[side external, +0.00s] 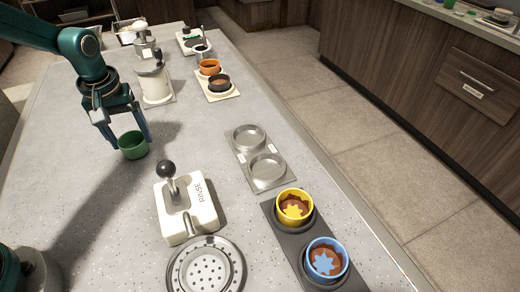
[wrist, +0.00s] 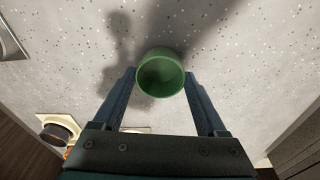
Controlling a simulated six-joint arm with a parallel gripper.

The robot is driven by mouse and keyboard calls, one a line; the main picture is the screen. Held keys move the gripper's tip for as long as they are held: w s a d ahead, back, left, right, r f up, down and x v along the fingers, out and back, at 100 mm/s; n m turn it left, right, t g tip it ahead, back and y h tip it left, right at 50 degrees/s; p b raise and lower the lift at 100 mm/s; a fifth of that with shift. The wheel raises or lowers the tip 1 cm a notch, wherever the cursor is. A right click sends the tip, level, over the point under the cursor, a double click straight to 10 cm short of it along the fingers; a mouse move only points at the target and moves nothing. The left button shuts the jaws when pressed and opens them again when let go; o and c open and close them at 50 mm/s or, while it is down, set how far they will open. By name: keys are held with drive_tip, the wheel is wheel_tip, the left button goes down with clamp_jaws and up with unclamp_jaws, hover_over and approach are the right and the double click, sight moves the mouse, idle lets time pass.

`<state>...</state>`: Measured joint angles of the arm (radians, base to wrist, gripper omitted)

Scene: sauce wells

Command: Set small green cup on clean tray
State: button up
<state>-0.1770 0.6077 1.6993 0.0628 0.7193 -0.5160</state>
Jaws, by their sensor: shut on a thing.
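The small green cup (side external: 133,146) is at the left of the side view, upright, over the grey counter. My gripper (side external: 132,142) is shut on it, with one finger on each side. In the wrist view the green cup (wrist: 160,76) sits between the fingertips, and its inside looks empty. Its height above the counter is hard to judge. A light grey tray (side external: 259,157) with two empty round metal wells lies right of my gripper in the side view; no label shows which tray is the clean one.
A white rinse station (side external: 187,224) with a black-knobbed lever stands in front, beside a perforated round drain (side external: 205,270). A dark tray (side external: 284,234) holds yellow and blue cups with brown contents. A pale tray (side external: 222,96) behind holds orange and dark cups. A white canister (side external: 154,84) stands behind my gripper.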

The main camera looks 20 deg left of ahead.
drive_tip(key=shift+f, duration=0.15)
drive_tip(key=o, duration=1.3)
wheel_tip(320, 180, up, 12)
drive_tip(key=s, duration=0.1)
drive_tip(key=s+d+m+t, duration=0.1)
drive_tip(key=s+d+m, duration=0.1)
drive_tip(key=s, duration=0.3)
drive_tip(key=s+d+r+m+t, duration=0.1)
drive_tip(key=s+d+m+t, duration=0.1)
drive_tip(key=s, duration=0.4)
drive_tip(key=s+d+r+m+t, duration=0.1)
drive_tip(key=s+d+m, duration=0.1)
drive_tip(key=s, duration=0.3)
drive_tip(key=shift+s+d+m+h, duration=0.15)
drive_tip(key=shift+d+m+h, duration=0.2)
drive_tip(key=shift+m, duration=0.35)
